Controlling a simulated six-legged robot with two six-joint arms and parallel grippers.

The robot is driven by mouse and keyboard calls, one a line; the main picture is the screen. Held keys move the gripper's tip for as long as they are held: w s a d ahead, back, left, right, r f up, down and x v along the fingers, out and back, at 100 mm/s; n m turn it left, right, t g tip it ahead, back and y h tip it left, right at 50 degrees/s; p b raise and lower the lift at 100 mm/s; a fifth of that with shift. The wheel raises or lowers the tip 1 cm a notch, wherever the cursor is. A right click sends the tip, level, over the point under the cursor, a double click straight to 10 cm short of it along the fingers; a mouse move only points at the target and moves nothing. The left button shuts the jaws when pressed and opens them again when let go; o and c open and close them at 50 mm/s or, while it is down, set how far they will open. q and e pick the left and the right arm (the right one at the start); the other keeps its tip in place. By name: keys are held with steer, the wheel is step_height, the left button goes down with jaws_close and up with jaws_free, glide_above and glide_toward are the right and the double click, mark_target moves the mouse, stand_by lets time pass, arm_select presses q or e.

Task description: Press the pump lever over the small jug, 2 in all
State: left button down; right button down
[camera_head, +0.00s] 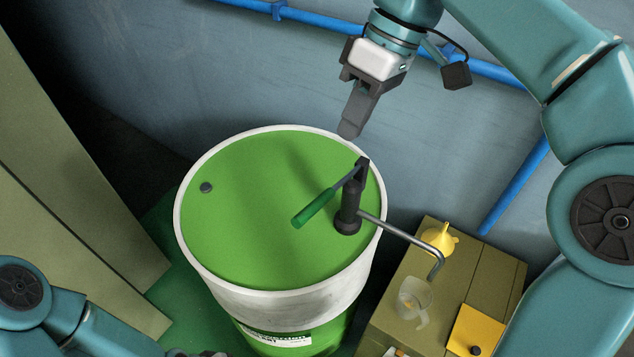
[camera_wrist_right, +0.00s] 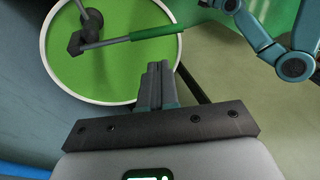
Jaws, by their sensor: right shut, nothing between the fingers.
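The pump (camera_head: 348,205) stands on the green drum top, near its right edge. Its lever has a green grip (camera_head: 313,208) that slants down to the left; the grip also shows in the right wrist view (camera_wrist_right: 157,32). The spout (camera_head: 405,238) runs out to the right and bends down above the small clear jug (camera_head: 413,300). My right gripper (camera_head: 350,130) is shut and empty, above the drum's back rim and apart from the lever; its fingers also show in the right wrist view (camera_wrist_right: 157,75). My left gripper is out of view; only part of that arm shows at lower left.
The white-rimmed drum (camera_head: 300,300) stands beside an olive cart (camera_head: 480,275) bearing the jug, a yellow funnel (camera_head: 439,240) and a yellow plate (camera_head: 476,330). A blue pipe (camera_head: 515,188) runs along the wall. The drum top left of the lever is clear apart from a small dark cap (camera_head: 206,187).

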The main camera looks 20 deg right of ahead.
mark_target(314, 206)
steer(key=b+x, duration=0.1)
steer(key=x, duration=1.2)
steer(key=shift+s+a+f, duration=0.15)
steer(key=shift+a+f, duration=0.05)
steer(key=shift+f, duration=0.1)
steer(key=shift+s+f, duration=0.1)
steer(key=shift+f, duration=0.1)
steer(key=shift+f+b, duration=0.1)
steer(key=shift+b, duration=0.25)
